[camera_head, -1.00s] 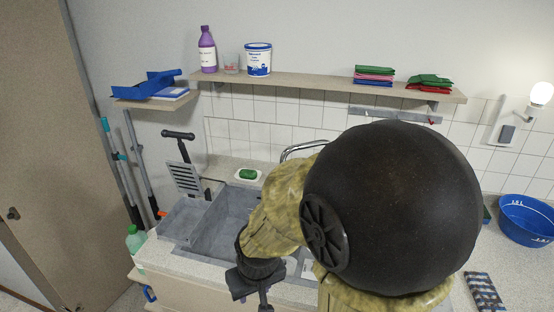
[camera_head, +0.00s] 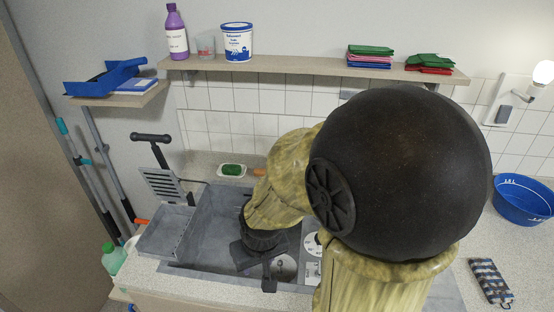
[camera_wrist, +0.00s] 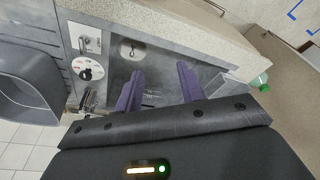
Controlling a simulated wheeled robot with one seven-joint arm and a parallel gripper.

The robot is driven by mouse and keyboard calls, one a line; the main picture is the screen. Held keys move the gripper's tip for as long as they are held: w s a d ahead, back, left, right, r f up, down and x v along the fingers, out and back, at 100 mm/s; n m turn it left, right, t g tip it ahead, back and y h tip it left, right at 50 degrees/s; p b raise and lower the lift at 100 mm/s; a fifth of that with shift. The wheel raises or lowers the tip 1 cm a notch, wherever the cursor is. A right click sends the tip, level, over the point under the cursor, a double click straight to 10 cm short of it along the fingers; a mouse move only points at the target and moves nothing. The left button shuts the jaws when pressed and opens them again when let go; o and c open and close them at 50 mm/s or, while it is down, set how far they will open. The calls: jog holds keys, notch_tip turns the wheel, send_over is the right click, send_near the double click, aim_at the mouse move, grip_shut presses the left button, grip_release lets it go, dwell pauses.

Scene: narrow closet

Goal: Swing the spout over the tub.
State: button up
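The tub is a deep grey sink basin (camera_head: 214,232) set in the counter, with a round drain (camera_head: 284,267) at its front right. The drain also shows in the wrist view (camera_wrist: 133,48). The curved chrome spout is hidden behind my arm in the head view. In the wrist view, a small shiny metal piece (camera_wrist: 87,102) left of the fingers may be part of the tap; I cannot tell. My gripper (camera_head: 268,276) is over the right part of the tub. In the wrist view its two purple fingers (camera_wrist: 160,88) are apart with nothing between them.
A white dial (camera_head: 312,243) sits right of the drain. A shelf (camera_head: 300,66) spans the wall above. A blue basin (camera_head: 524,200) stands far right.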

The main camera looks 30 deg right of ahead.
jog(key=w+d+f+m+t+h, duration=0.1)
jog(key=w+f+m+t+h, duration=0.4)
jog(key=w, duration=0.7)
jog(key=w+d+r+m+t+h, duration=0.3)
jog(key=d+r+m+t+h, duration=0.1)
jog(key=r+h, duration=0.3)
jog(key=shift+r+t+h+b, duration=0.4)
jog(key=shift+r+t, duration=0.2)
jog(key=shift+r, duration=0.3)
jog(key=shift+d, duration=0.15)
